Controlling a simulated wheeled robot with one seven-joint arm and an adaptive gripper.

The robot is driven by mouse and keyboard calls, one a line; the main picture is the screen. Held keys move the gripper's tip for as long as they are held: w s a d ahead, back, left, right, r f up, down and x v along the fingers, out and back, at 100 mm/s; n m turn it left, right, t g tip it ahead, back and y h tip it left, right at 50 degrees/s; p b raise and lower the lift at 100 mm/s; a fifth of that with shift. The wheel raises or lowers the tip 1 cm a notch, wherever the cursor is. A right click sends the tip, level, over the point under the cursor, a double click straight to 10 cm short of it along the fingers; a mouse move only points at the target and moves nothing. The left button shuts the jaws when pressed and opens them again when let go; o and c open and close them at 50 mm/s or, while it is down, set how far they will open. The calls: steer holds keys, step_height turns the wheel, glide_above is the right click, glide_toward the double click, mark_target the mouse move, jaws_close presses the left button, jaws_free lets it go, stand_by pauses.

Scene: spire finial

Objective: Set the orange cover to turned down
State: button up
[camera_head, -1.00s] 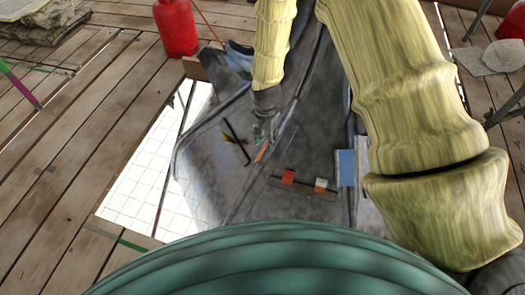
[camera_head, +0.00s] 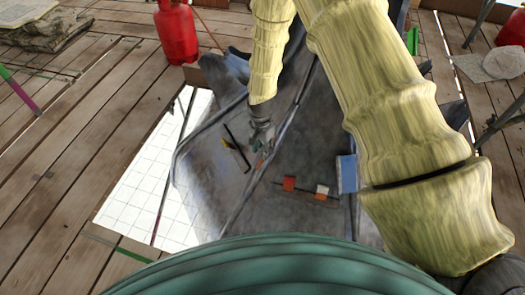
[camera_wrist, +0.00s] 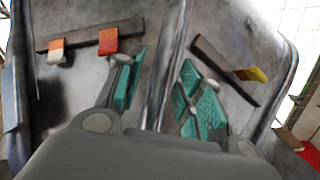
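A dark strip on the grey metal surface (camera_head: 215,185) carries two small flaps. One is a red-orange cover (camera_head: 289,183); the other is a white and orange flap (camera_head: 321,192). In the wrist view they are the red-orange cover (camera_wrist: 108,41) and the orange and cream flap (camera_wrist: 57,50). I cannot tell for sure which is the orange cover, or its position. My gripper (camera_head: 262,140) is above the surface, up and left of this strip. In the wrist view my gripper (camera_wrist: 160,95) has its teal-padded fingers apart, with nothing between them.
A second dark strip (camera_wrist: 222,68) with a yellow flap (camera_wrist: 250,74) lies on the other side of a raised seam (camera_wrist: 165,60). A blue block (camera_head: 347,173) stands right of the flaps. A red gas bottle (camera_head: 176,32) stands on the plank floor (camera_head: 80,130).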

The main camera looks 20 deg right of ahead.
steer(key=shift+f, duration=0.6)
steer(key=shift+c, duration=0.3)
jaws_close()
